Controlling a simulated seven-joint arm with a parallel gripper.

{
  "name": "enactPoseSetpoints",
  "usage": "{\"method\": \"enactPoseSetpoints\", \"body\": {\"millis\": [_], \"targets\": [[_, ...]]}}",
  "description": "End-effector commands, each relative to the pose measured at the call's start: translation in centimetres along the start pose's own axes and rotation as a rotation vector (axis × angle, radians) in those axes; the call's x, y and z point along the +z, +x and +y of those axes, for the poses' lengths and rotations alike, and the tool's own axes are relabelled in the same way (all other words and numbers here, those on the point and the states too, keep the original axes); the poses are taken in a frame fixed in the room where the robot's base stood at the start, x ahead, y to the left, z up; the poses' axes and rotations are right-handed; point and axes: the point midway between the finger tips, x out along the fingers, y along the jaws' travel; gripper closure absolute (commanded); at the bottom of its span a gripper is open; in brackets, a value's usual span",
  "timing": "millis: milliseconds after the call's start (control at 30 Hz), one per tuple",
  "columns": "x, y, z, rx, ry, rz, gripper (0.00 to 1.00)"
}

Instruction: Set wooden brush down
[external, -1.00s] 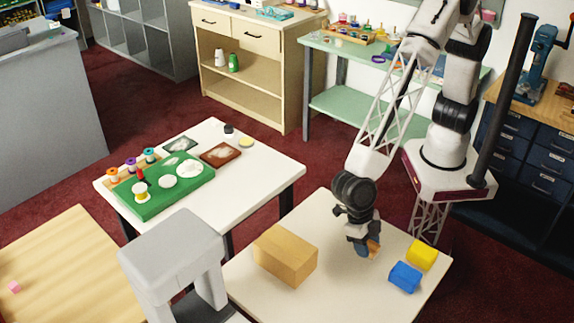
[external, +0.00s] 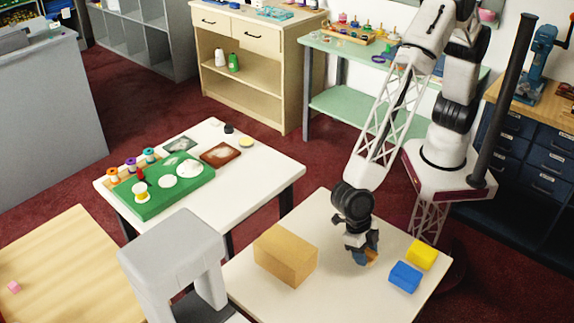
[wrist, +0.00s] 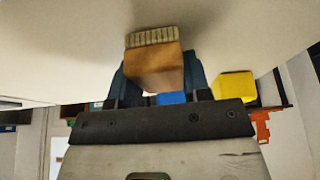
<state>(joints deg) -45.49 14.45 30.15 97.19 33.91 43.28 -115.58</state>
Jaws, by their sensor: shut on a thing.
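The wooden brush (wrist: 155,68) is a brown block with a pale, ridged bristle end, seen in the wrist view between my two dark blue fingers. My gripper (wrist: 154,76) is shut on it. In the external view, my gripper (external: 362,253) points down over the pale near table, and only a small brown part of the brush (external: 373,258) shows beside the fingers. The brush is low over the tabletop (external: 335,299); I cannot tell whether it touches.
A tan box (external: 284,255) stands left of my gripper. A blue block (external: 405,277) and a yellow block (external: 423,255) lie to the right. A grey stand (external: 172,255) rises at the table's left. The tabletop's front is bare.

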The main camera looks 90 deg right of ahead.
Motion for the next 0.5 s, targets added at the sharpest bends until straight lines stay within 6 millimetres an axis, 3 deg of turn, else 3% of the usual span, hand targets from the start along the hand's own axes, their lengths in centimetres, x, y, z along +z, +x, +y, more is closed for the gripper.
{"method": "enactPoseSetpoints", "body": {"millis": [233, 267, 400, 500], "targets": [[0.11, 0.26, -0.02, 0.0, 0.0, 0.0, 0.83], [0.11, 0.27, -0.01, 0.0, 0.0, 0.0, 0.54], [0.1, 0.25, -0.01, 0.0, 0.0, 0.0, 0.33], [0.1, 0.25, -0.01, 0.0, 0.0, 0.0, 0.3]]}}
